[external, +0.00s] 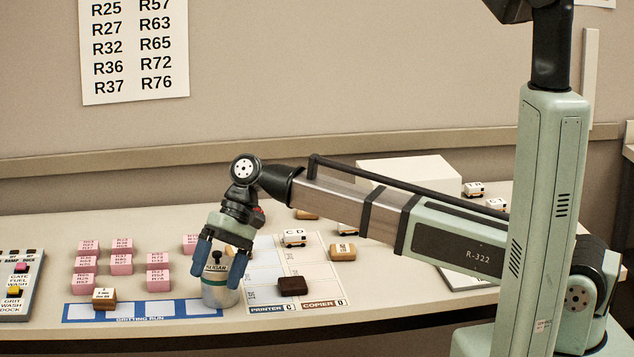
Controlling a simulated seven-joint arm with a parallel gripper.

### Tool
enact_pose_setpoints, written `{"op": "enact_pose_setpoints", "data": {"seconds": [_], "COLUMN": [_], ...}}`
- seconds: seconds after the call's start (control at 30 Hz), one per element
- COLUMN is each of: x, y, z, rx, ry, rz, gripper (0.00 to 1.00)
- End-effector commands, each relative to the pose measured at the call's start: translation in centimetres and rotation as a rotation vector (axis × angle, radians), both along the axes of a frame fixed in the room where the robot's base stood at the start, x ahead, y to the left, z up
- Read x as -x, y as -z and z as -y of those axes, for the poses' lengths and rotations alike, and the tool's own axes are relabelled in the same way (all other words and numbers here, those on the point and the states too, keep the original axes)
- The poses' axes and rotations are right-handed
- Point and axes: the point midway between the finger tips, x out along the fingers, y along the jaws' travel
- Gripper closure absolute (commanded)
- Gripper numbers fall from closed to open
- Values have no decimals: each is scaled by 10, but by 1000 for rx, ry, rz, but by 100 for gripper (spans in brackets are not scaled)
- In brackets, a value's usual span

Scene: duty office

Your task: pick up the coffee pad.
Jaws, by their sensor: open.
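No thing in view is marked as a coffee pad. A small dark brown block (292,285) is the coffee-coloured thing I see; I cannot tell for sure that it is the pad. It lies flat on the white printer and copier sheet (322,283). My gripper (219,267) points down to the left of the brown block, apart from it. Its blue fingers are open, one on each side of a pale round canister (220,294) with a dark label and a green band. I cannot tell whether the fingers touch the canister.
Several pink labelled blocks (123,264) stand at left behind a blue-edged strip (146,311), with a tan block (104,298) at its edge. A button panel (18,285) is at far left. Tan block (342,252) and white block (294,238) stand behind the brown block.

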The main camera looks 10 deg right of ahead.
Motion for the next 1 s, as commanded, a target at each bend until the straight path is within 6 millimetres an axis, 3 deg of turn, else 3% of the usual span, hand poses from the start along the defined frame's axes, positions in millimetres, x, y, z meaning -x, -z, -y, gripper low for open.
{"op": "enact_pose_setpoints", "data": {"seconds": [0.33, 1.0], "x": [-59, -208], "y": [-25, -5], "z": [42, 88], "rx": [34, 179], "ry": [164, -50], "rz": [50, 565], "gripper": [8, 8]}}
